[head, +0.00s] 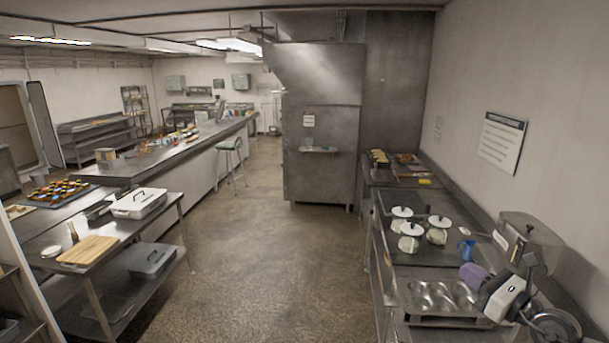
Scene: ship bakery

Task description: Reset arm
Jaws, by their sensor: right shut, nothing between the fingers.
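My right gripper (522,256) is at the lower right, above the right-hand counter and in front of a grey metal machine (534,232). It is shut with nothing in it. My right arm's white and dark parts show below it. My left gripper and left arm are not in view.
The right-hand counter holds a muffin tin (440,310), several white-lidded pots (409,243) and a blue cup (466,251). At left, a steel table (130,225) holds a cutting board (88,250) and a lidded white pan (138,203). The floor (255,260) between is clear.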

